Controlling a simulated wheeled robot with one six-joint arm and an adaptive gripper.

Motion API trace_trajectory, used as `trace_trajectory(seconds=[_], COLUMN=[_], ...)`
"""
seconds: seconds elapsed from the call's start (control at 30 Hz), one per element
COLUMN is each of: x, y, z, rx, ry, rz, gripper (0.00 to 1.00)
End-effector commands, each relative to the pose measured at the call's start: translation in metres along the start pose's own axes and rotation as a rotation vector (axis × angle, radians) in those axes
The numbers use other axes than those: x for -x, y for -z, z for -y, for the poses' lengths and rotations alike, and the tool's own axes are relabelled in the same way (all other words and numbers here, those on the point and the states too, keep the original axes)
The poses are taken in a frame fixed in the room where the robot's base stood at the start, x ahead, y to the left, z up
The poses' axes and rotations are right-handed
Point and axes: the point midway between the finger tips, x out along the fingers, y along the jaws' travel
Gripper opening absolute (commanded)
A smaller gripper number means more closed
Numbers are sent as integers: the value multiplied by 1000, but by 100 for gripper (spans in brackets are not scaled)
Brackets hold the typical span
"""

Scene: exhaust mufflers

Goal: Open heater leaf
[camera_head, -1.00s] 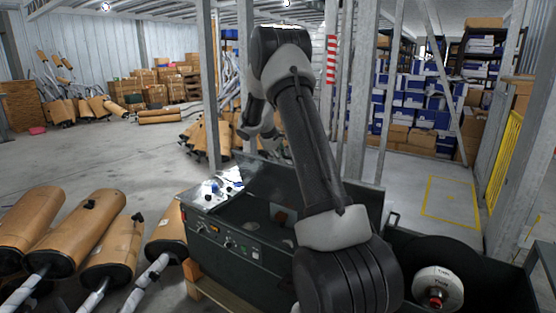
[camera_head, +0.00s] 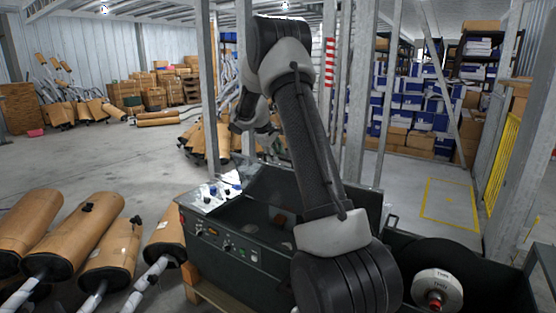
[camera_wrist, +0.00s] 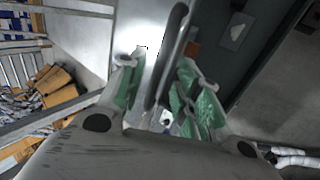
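The dark green machine (camera_head: 232,258) has a control panel with knobs on its front and a dark open interior. A pale plate with small bottles (camera_head: 208,194) is at its left end. In the wrist view, my gripper (camera_wrist: 160,80) has two green-padded fingers set apart. A dark curved bar, like a handle (camera_wrist: 167,50), runs between them; I cannot tell whether they touch it. A bright pale panel (camera_wrist: 135,30) lies beside the bar. I cannot tell for sure which part is the heater leaf. My arm hides much of the machine in the head view.
Wrapped mufflers (camera_head: 113,250) lie at the front left. A dark bin (camera_head: 490,280) with a white-labelled roll (camera_head: 437,288) is at the right. Steel posts (camera_head: 357,100) stand close behind the machine. Open floor (camera_head: 90,165) is at the left.

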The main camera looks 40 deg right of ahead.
Motion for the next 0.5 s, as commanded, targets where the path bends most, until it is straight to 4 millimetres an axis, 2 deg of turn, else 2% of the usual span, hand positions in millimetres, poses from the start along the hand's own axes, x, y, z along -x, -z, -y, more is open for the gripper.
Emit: trace_trajectory(seconds=[0.03,0.2,0.3,0.5], x=[13,50,65,78], y=[1,1,1,0], z=[-1,-1,0,0], rx=[-1,0,-1,0], ry=[-2,-2,-1,0], rz=[-4,-4,-3,0], gripper=[33,33,33,33])
